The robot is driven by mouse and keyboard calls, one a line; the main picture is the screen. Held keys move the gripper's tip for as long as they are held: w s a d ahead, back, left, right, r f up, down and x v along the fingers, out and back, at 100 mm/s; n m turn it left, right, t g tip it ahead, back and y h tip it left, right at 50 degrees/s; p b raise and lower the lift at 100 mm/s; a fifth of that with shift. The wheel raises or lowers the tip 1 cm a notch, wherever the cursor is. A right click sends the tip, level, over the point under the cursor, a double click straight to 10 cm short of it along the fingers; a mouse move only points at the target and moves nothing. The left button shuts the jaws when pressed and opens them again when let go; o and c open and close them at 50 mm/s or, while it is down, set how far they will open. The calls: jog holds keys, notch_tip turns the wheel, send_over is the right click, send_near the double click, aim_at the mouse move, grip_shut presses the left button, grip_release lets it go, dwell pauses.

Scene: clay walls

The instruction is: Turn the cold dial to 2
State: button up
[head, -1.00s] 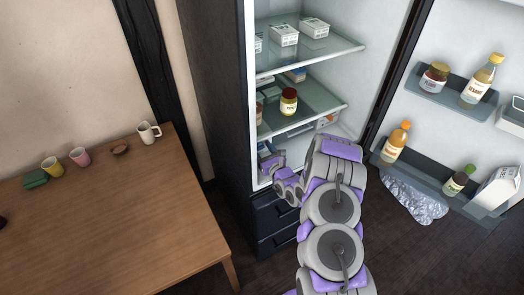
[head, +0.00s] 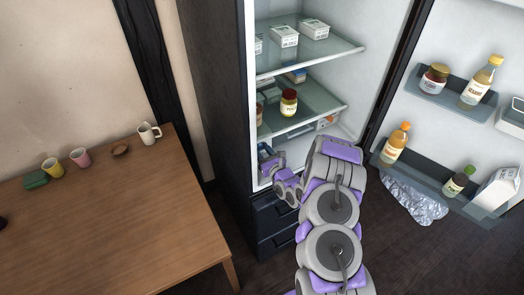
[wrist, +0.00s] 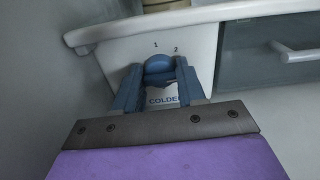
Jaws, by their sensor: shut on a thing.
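The cold dial (wrist: 158,64) is a small rounded blue knob on a pale panel inside the fridge. The numbers 1 and 2 are printed above it, and lettering starting "COLDE" shows below, partly covered. My gripper (wrist: 157,83) has its two blue fingers on either side of the dial, shut on it. I cannot make out a pointer mark, so which number the dial points to is unclear. In the head view, my gripper (head: 270,166) reaches into the lower left of the open fridge (head: 300,92); the dial is not discernible there.
A drawer with a pale handle (wrist: 295,55) is right of the dial. Glass shelves hold cartons and a jar (head: 289,102). The open fridge door (head: 440,35) on the right carries bottles. A wooden table (head: 120,215) with cups stands left.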

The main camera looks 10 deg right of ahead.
jog(key=shift+n+p, duration=0.3)
jog(key=shift+a+n+p, duration=0.1)
jog(key=shift+n+p, duration=0.25)
jog(key=shift+n, duration=0.15)
jog(key=n+p, duration=0.1)
jog(key=n, duration=0.1)
jog(key=shift+n, duration=0.3)
jog(key=shift+f+n, duration=0.1)
jog(key=shift+n, duration=2.1)
jog(key=shift+s, duration=0.1)
jog(key=o, duration=1)
jog(key=shift+a, duration=0.1)
jog(key=shift+o, duration=0.2)
